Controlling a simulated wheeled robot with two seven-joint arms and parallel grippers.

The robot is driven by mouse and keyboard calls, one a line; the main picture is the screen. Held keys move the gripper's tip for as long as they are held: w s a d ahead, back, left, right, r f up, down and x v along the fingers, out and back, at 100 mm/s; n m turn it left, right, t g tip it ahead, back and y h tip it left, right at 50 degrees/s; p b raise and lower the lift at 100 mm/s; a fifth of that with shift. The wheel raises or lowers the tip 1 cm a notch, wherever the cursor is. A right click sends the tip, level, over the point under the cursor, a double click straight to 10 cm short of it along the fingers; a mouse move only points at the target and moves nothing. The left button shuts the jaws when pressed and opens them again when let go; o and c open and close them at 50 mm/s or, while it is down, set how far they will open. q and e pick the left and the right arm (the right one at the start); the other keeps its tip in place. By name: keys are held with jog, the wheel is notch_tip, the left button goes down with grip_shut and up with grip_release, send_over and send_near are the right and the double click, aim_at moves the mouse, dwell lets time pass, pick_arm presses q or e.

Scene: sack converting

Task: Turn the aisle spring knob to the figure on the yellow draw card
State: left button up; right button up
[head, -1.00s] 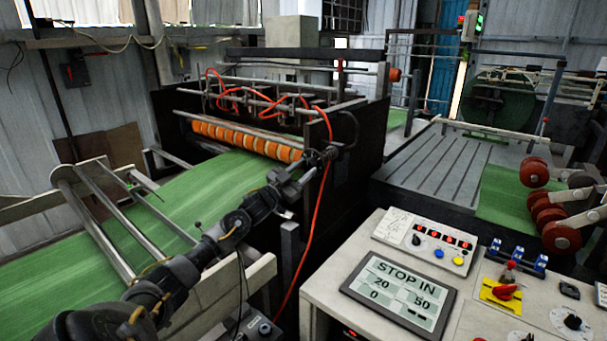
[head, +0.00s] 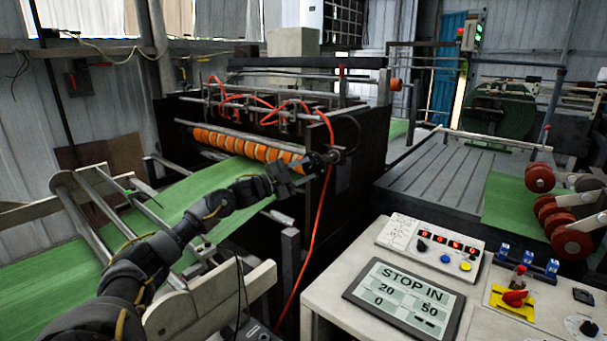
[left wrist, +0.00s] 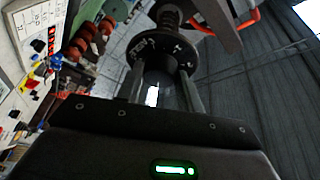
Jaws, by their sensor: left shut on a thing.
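My left gripper (head: 318,160) reaches to the dark side frame of the roller machine, by the right end of the orange rollers. In the left wrist view the two fingers (left wrist: 166,92) are shut on the spring knob. The knob has a dark round collar (left wrist: 160,57) with white letters or marks, too blurred to read for certain. Its grip is between the fingers and mostly hidden. I cannot make out a yellow draw card with a figure in either view. My right gripper is not in view.
A console (head: 335,314) at the lower right carries a screen (head: 405,297) reading STOP IN, 20, 0, 50. A red switch on a yellow plate (head: 497,301) is beside it. An orange hose (head: 321,225) hangs close to the gripper. Green sheet (head: 60,266) runs at left.

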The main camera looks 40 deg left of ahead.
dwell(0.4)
pick_arm(q)
jog(key=o, duration=1)
jog(key=shift+s+a+f+b, duration=0.2)
jog(key=shift+s+f+b, duration=0.05)
jog(key=shift+s+b, duration=0.15)
jog(key=shift+r+b+v, duration=0.2)
jog(key=shift+b+v, duration=1.9)
jog(key=shift+v, duration=2.85)
